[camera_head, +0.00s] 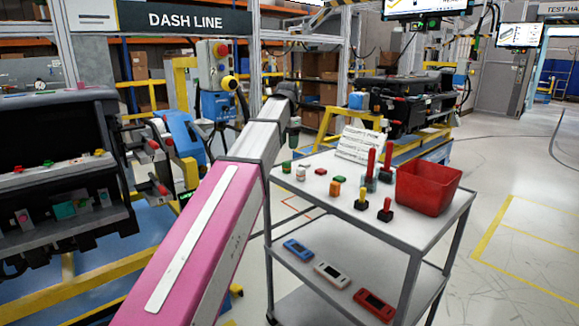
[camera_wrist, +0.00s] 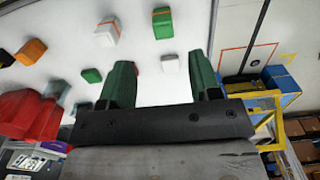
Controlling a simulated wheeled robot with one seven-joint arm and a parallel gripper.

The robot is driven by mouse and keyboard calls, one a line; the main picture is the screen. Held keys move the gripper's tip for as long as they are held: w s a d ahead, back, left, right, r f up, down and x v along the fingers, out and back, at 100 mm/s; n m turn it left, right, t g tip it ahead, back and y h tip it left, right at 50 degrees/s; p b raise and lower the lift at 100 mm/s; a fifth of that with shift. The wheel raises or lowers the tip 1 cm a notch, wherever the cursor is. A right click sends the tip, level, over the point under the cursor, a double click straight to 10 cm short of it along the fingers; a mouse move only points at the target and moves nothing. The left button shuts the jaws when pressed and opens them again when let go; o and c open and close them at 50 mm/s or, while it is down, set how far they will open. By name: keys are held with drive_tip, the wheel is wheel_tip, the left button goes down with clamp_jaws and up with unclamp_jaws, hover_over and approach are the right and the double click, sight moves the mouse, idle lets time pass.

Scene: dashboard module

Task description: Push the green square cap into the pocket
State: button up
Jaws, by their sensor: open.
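In the head view, a green cap (camera_head: 286,167) lies on the top of the white cart. In the wrist view, one green cap (camera_wrist: 162,22) with an orange edge lies beyond my fingertips, and another green cap (camera_wrist: 92,75) lies left of them. I cannot tell which is the square cap of the task. My gripper (camera_wrist: 163,72) is open above the cart top, with nothing held between its green fingers. In the head view my gripper (camera_head: 293,138) is small, at the cart's far left corner. I cannot make out the pocket.
A dark dashboard module (camera_head: 60,135) stands at left. Floor right of the cart is clear.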

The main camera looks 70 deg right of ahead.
sight(287, 162)
wheel_tip(287, 162, down, 10)
drive_tip(key=shift+w+d+f, duration=0.1)
drive_tip(key=shift+w+f, duration=0.05)
idle(0.5)
drive_tip(key=shift+c, duration=0.3)
drive_tip(key=c, duration=0.9)
